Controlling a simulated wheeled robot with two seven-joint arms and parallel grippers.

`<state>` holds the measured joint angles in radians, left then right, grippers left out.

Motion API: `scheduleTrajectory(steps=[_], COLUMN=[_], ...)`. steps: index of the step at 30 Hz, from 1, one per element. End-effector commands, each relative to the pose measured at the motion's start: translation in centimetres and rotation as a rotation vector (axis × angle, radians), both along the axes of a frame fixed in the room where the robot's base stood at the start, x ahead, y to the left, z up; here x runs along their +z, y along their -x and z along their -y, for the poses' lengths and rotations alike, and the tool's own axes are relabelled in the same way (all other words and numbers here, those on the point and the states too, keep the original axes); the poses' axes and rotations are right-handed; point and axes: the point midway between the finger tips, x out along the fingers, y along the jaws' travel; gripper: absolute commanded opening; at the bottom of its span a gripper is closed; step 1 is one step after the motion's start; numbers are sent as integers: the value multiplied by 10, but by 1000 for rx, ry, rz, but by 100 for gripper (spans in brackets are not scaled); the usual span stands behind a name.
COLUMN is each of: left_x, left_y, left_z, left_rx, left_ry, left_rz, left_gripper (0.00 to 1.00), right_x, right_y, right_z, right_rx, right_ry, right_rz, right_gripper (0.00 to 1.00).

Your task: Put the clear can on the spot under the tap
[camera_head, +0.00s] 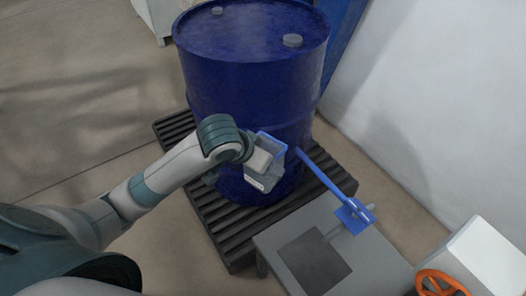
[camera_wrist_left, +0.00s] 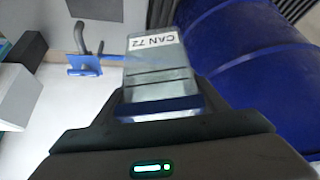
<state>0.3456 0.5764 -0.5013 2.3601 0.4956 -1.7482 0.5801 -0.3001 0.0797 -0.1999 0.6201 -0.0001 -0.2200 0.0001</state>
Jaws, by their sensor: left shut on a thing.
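The clear can (camera_head: 255,184) is a see-through box with blue edging, held in front of the blue drum. In the left wrist view the clear can (camera_wrist_left: 158,68) carries a label reading "CAN 72". My left gripper (camera_head: 262,160) is shut on it; the gripper (camera_wrist_left: 160,108) also shows in the wrist view. The blue tap (camera_head: 352,215) sits at the end of a blue pipe, to the right of and apart from the can. The dark square spot (camera_head: 313,262) lies bare on a grey stand near the tap. My right gripper is out of view.
The blue drum (camera_head: 245,75) stands on a black slatted pallet (camera_head: 232,240). The blue pipe (camera_head: 328,174) runs from the drum over the grey stand (camera_head: 275,235). An orange handwheel (camera_head: 440,283) and white box (camera_head: 488,255) are at lower right, near a white wall.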

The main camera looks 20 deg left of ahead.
Motion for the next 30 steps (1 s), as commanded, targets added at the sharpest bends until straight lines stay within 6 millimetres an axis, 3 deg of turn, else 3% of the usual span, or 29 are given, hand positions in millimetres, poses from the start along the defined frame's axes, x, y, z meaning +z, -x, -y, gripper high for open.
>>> scheduleTrajectory(steps=[9, 30], left_x=[-19, -20], left_y=[2, 2], left_z=[1, 0], left_rx=[236, 255], left_ry=[0, -1], left_rz=[-1, 0], left_gripper=[40, 40], right_x=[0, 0], right_y=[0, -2], right_z=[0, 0], right_rx=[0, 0], right_ry=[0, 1], right_rz=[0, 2], right_gripper=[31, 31])
